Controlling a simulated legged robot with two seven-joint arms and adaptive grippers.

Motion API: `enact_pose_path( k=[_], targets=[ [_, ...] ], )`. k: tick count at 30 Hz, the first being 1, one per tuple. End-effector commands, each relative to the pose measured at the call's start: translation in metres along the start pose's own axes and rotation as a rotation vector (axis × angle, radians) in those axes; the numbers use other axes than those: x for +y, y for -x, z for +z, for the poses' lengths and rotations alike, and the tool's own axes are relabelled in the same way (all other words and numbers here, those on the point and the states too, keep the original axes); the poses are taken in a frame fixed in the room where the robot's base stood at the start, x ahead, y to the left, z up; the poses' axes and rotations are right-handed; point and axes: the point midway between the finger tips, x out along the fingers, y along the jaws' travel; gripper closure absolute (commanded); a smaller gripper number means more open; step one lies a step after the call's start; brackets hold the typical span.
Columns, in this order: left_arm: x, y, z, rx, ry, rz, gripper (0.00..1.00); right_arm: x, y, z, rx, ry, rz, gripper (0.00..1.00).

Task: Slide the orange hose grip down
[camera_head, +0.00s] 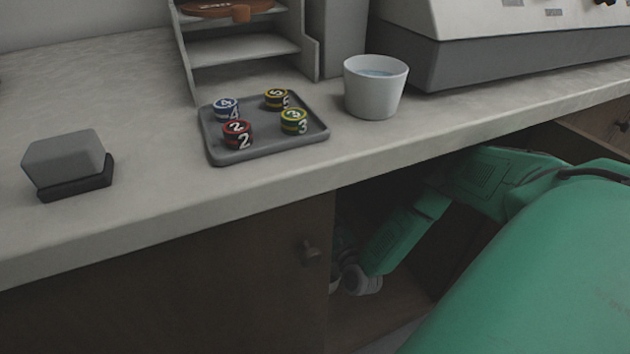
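I cannot make out an orange hose grip in this view. My green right arm comes in from the right and reaches under the counter into an open, dark cabinet (385,318). The grey end of that arm, at my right gripper (350,281), is partly hidden behind the cabinet's left door (200,280) and in shadow. I cannot see its fingers clearly or whether it holds anything. My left gripper is not in view.
On the counter (130,105) are a grey block on a black base (68,165), a tray (240,155) of several numbered round pieces, and a cup (375,92). A shelf rack (245,48) and a large machine (500,55) stand behind.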

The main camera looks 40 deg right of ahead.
Motion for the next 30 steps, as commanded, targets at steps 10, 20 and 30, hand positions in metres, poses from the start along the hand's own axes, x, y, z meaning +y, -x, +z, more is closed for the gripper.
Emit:
enact_pose_path(
  k=[10, 20, 30],
  targets=[
    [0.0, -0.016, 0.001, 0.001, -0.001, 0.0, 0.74, 0.0, -0.049, 0.0, -0.001, 0.001, -0.001, 0.59],
    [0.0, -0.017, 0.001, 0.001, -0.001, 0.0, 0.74, 0.0, -0.054, 0.001, 0.001, 0.001, 0.0, 0.59],
    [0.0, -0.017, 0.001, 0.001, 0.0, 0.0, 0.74, 0.0, -0.054, -0.001, 0.002, 0.001, 0.0, 1.0]
  ],
)
